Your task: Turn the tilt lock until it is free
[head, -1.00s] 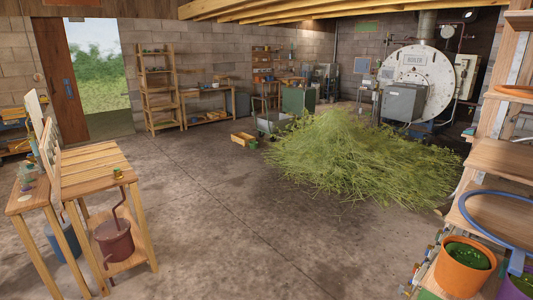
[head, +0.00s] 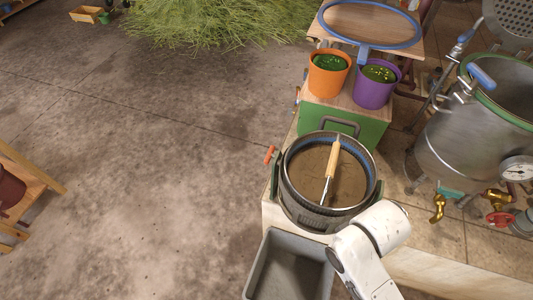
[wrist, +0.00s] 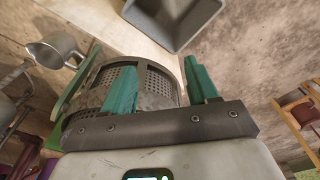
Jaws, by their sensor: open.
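A small orange-red handle (head: 270,155), which looks like the tilt lock, sticks out at the left of a round metal drum (head: 318,218). The drum is held between green side brackets and is filled with brown material. A tool with a wooden handle (head: 334,158) lies across its top. In the wrist view my gripper (wrist: 158,67) has its two teal fingers apart, with nothing held. The drum's perforated wall (wrist: 150,88) is behind and between the fingers. The orange-red handle cannot be made out there. In the head view my white arm hides the gripper.
Orange (head: 329,72) and purple (head: 376,84) pots stand behind. A steel still (head: 470,140) with taps is at right.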

